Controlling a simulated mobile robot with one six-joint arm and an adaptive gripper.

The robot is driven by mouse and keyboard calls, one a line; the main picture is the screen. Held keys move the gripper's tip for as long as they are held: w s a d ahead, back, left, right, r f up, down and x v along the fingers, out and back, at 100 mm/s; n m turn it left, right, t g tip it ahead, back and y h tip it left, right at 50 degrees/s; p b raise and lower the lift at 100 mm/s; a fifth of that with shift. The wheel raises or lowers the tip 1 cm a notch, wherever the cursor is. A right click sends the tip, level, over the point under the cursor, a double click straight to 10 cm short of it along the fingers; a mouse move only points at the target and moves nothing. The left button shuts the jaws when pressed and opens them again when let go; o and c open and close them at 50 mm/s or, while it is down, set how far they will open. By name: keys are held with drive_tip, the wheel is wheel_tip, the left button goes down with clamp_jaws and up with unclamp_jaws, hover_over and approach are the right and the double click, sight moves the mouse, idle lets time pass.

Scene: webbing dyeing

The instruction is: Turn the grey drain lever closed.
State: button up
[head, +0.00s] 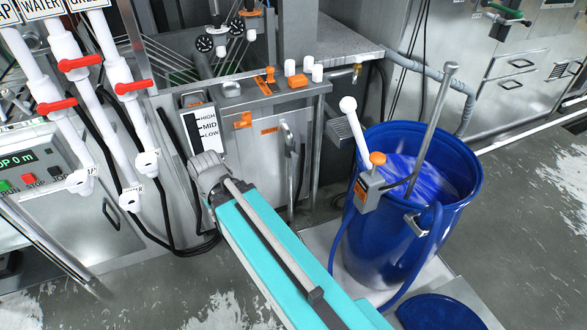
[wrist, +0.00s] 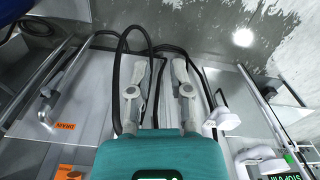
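The grey drain lever (head: 288,140) is on the front of the metal tank, beside a small orange label, and its handle points downward. In the wrist view the lever (wrist: 50,98) is at the left, near the orange DRAIN label (wrist: 65,126), which appears upside down. My gripper (wrist: 166,66) is in the middle of the wrist view, its two grey fingers apart with nothing between them. The lever is well to the left of the fingers and apart from them. In the head view my teal arm reaches in front of the tank, and I cannot make out the fingers.
A HIGH/MID/LOW level gauge (head: 205,124) is left of the lever. White pipes with red valve handles (head: 80,62) and black hoses hang further left. A blue barrel (head: 390,240) with a metal rod stands right. Wet floor lies in front.

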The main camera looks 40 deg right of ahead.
drive_tip(key=shift+o, duration=1.1)
drive_tip(key=shift+w+f+b, duration=0.25)
drive_tip(key=shift+f+b, duration=0.1)
drive_tip(key=shift+f, duration=0.15)
drive_tip(key=shift+o, duration=1.2)
drive_tip(key=w+d+f+t+y+b, duration=0.1)
drive_tip(key=w+f+y+b, duration=0.1)
drive_tip(key=w+f+b, duration=0.2)
wheel_tip(320, 180, down, 2)
drive_tip(key=b, duration=0.2)
drive_tip(key=shift+d+n+t+b, duration=0.15)
drive_tip(key=shift+n+t+b, duration=0.15)
drive_tip(key=shift+n+b, duration=0.1)
drive_tip(key=w+d+f+t+y+b, duration=0.2)
drive_tip(key=w+d+f+t+b, duration=0.1)
drive_tip(key=w+f+b, duration=0.3)
drive_tip(key=m+t+h+b, duration=0.5)
drive_tip(key=t+h+b, duration=0.6)
drive_tip(key=b, duration=2.8)
approach(294, 168)
drive_tip(key=s+t+y, duration=0.2)
drive_tip(key=s, duration=0.1)
drive_tip(key=shift+s+d+f, duration=0.15)
drive_tip(key=shift+d+f, duration=0.15)
drive_tip(key=shift+f, duration=0.05)
drive_tip(key=x, duration=1.3)
drive_tip(key=shift+w+f, duration=0.25)
drive_tip(key=shift+w, duration=0.15)
